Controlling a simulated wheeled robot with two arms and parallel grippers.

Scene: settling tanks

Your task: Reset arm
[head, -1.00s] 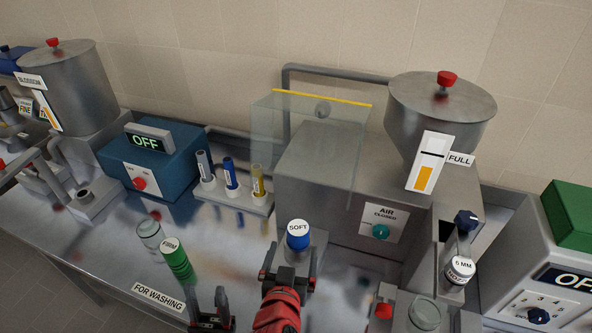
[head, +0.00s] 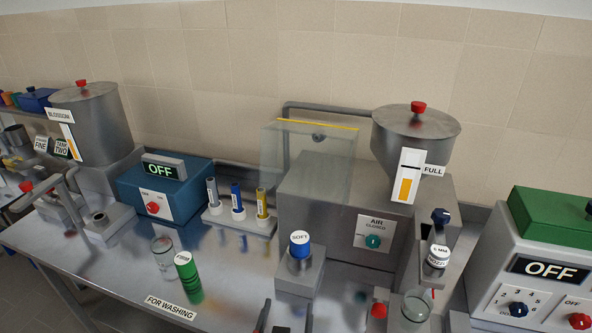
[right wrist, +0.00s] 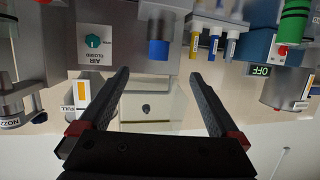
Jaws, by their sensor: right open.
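My right gripper (head: 287,308) shows only by its two dark fingers at the bottom edge of the head view. It is open with nothing between the fingers. In the right wrist view, where the scene appears upside down, its fingers (right wrist: 160,82) are spread wide and empty. My left gripper is not in view.
A green-banded cylinder (head: 187,270) and a clear glass (head: 163,250) stand left of the gripper, by the FOR WASHING label (head: 172,308). The steel machine (head: 335,215) with a hopper (head: 415,140) is behind. A beaker (head: 416,306) stands right.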

